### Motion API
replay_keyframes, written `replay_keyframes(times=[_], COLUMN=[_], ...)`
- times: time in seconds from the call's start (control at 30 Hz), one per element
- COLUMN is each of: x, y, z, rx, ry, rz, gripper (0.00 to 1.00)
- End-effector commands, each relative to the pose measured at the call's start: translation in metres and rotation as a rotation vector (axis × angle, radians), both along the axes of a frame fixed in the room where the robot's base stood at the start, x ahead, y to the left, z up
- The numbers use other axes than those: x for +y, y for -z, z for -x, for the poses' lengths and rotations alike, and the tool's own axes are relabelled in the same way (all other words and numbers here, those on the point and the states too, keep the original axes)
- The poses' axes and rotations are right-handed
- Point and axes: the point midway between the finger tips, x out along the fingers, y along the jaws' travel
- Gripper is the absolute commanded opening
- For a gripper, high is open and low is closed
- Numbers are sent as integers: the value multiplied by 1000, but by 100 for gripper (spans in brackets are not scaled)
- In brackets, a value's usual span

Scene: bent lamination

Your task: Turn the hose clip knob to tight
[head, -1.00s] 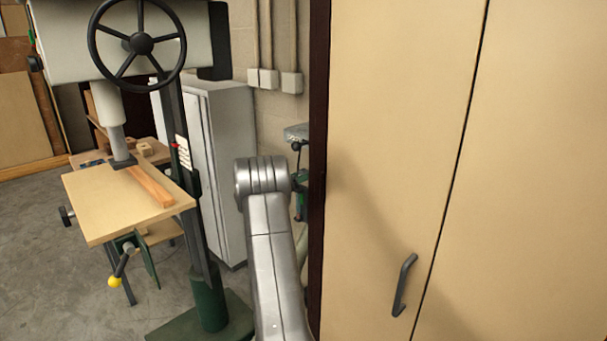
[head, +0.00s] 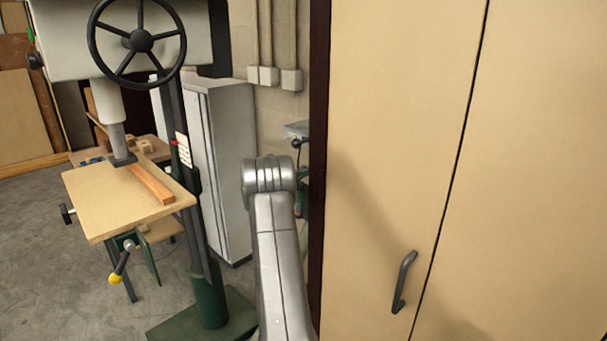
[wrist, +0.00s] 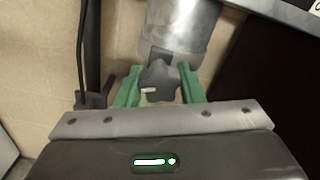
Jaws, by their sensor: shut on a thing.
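In the wrist view, a dark grey lobed knob (wrist: 160,80) with a small white pointer mark sits below a grey metal cylinder (wrist: 186,30). The mark points to the left in the picture. My gripper (wrist: 160,84) has its green fingers on both sides of the knob and is shut on it. The clip band and any tight or loose labels cannot be made out. In the head view, the knob and my gripper are hidden; only my arm shows.
A tan cupboard with a dark handle (head: 403,282) stands close on the right. A drill press with a wooden table (head: 110,205) stands on the left. A light grey cabinet (head: 225,170) is behind it. In the wrist view, a black cable (wrist: 82,50) hangs at the left.

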Motion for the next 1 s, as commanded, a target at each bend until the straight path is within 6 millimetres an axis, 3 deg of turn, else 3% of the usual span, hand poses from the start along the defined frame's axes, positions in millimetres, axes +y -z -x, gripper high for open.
replay_keyframes(times=[0.37, 1.0], x=[1, 1], y=[7, 7], z=[0, -1], rx=[-136, -562], ry=[0, -1], rz=[-135, -561], gripper=[12, 12])
